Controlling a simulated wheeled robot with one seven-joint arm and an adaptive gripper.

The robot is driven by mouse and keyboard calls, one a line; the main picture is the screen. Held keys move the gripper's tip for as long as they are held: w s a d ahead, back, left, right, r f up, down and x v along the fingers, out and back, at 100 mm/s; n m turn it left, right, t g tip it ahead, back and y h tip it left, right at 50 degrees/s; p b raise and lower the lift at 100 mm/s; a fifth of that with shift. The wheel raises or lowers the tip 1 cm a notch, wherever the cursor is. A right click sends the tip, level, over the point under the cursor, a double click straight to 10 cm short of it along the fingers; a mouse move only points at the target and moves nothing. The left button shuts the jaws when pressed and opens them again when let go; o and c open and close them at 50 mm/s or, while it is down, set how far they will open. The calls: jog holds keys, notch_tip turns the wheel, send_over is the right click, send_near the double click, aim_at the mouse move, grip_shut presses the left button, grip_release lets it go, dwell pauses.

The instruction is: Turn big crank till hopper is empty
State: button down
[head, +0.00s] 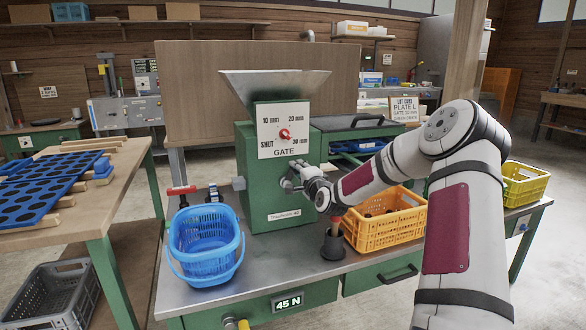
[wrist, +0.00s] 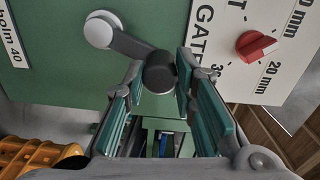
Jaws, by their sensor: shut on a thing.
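The green machine (head: 253,185) on the bench carries a flared metal hopper (head: 275,88); its inside is not visible from here. A gate dial with a red knob (head: 284,135) is on its front; the knob's exact setting is unclear. My gripper (head: 293,182) is at the machine's front, below the dial plate. In the wrist view, the crank (wrist: 130,50) has a grey arm with a pale round end and a dark round grip (wrist: 159,73). My gripper's teal-padded fingers are shut on that dark grip. In the head view my gripper hides most of the crank.
A blue basket (head: 205,262) stands front left, beside a red-handled part (head: 180,190). A dark stand (head: 332,246) is just below my arm. An orange crate (head: 385,232) with dark contents and a yellow crate (head: 525,186) are to the right. The bench front display reads 45 N.

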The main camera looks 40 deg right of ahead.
jog(key=shift+s+d+f+m+p, duration=0.2)
jog(key=shift+d+f+m, duration=0.3)
jog(key=shift+m, duration=0.55)
jog(key=shift+s+d+f+m+p, duration=0.15)
jog(key=shift+d+f+m+p, duration=0.15)
jog(key=shift+d+m, duration=0.5)
jog(key=shift+s+d+f+m+p, duration=0.15)
jog(key=shift+d+f+m, duration=0.2)
jog(key=shift+m, duration=0.9)
jog(key=c, duration=1.3)
grip_release()
jog(key=shift+f, duration=0.1)
jog(key=shift+a, duration=0.1)
jog(key=v, duration=1.2)
